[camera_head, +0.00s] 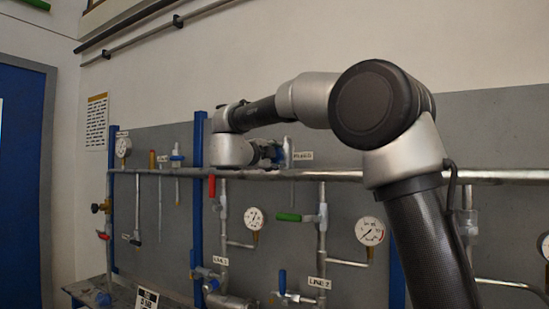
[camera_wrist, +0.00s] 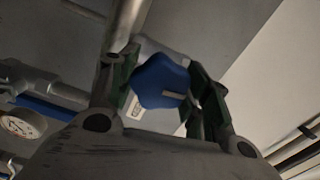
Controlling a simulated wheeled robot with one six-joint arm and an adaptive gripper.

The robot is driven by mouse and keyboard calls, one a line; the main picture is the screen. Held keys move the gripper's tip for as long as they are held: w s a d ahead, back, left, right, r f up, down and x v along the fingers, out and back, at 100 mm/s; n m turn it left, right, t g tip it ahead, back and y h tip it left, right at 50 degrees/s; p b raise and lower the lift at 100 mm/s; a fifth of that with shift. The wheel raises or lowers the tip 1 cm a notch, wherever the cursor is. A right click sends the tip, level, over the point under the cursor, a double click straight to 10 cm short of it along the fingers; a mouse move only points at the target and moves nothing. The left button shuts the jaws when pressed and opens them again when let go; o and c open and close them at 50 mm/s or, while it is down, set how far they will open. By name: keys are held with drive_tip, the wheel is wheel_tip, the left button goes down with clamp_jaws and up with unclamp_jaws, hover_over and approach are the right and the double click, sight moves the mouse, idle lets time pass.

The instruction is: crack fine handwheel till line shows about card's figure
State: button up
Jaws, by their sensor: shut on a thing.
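The handwheel (camera_wrist: 160,80) is blue and lobed, with a pale mark on its face. In the wrist view my gripper (camera_wrist: 165,92) has its two green-padded fingers on either side of it, shut on it. In the head view my gripper (camera_head: 270,153) is just above the long horizontal pipe, and my wrist hides most of the handwheel. A round line gauge (camera_head: 254,218) hangs below on the LINE 1 side, its reading too small to tell. A black-and-white card (camera_head: 147,298) stands at the bottom left, its figure not readable.
The long pipe (camera_head: 150,172) crosses the grey panel. Green-handled (camera_head: 289,217) and red-handled (camera_head: 212,186) valves sit below it. Other gauges (camera_head: 370,231) (camera_head: 123,147) are on the panel. A blue post (camera_head: 198,140) stands left of my gripper.

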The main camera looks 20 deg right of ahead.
drive_tip(key=shift+m, duration=0.8)
drive_tip(key=shift+f, duration=0.1)
drive_tip(key=o, duration=1.1)
drive_tip(key=shift+c, duration=0.2)
drive_tip(key=shift+s+a, duration=0.1)
drive_tip(key=v, duration=1.1)
drive_tip(key=shift+s+a, duration=0.25)
